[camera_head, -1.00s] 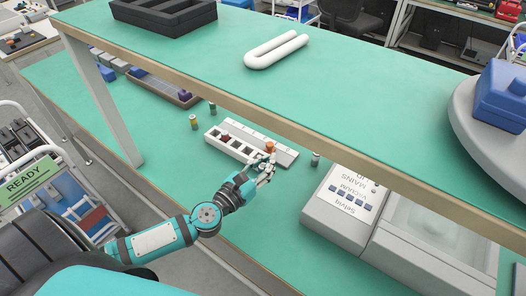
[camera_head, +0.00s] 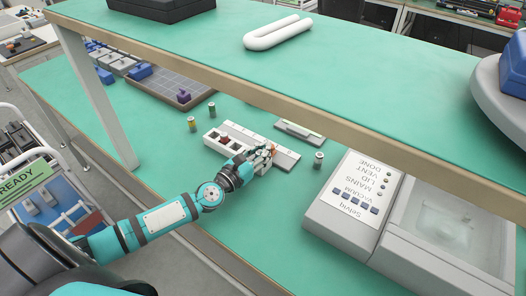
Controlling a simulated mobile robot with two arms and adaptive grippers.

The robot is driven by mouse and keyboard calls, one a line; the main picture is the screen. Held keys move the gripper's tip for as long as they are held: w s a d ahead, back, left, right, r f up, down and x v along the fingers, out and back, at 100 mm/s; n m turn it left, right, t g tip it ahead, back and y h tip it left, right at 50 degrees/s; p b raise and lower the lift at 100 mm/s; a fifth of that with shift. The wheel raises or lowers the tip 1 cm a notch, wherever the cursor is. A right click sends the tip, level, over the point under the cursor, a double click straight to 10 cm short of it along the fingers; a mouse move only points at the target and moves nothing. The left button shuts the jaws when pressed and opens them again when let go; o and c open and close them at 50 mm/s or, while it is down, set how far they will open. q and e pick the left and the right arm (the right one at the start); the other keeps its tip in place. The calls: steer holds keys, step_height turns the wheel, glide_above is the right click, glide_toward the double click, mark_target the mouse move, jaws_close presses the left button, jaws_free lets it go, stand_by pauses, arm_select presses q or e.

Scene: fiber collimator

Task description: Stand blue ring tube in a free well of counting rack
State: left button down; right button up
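The white counting rack (camera_head: 286,158) lies on the lower bench with a row of square wells. A dark red item (camera_head: 224,139) sits in one well towards its left end. My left gripper (camera_head: 269,152) is over the right half of the rack. A small orange part (camera_head: 274,149) shows right at its fingers, which cover most of it; whether they grip it is unclear. Small tubes stand on the bench: a yellowish one (camera_head: 191,123), a dark one (camera_head: 212,110) and a grey one (camera_head: 319,160). I cannot make out a blue ring on any. My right gripper is out of view.
A raised green shelf (camera_head: 360,75) with a wooden edge overhangs the lower bench. A grey vacuum device (camera_head: 345,215) stands right of the rack. A divided tray (camera_head: 165,90) with a purple item lies behind left. A flat grey plate (camera_head: 299,131) lies behind the rack.

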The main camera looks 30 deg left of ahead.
arm_select(q)
steer(key=shift+f, duration=0.1)
steer(key=c, duration=1.5)
jaws_free()
steer(key=shift+r, duration=0.2)
steer(key=shift+s+a+f, duration=0.1)
steer(key=shift+s+f, duration=0.05)
steer(key=shift+s, duration=0.15)
steer(key=s, duration=0.3)
steer(key=s+a+b, duration=0.1)
steer(key=s, duration=0.2)
steer(key=s+a+b, duration=0.1)
steer(key=s, duration=0.3)
steer(key=shift+s+a+r+b, duration=0.1)
steer(key=shift+s+r+b, duration=0.15)
steer(key=shift+s, duration=0.4)
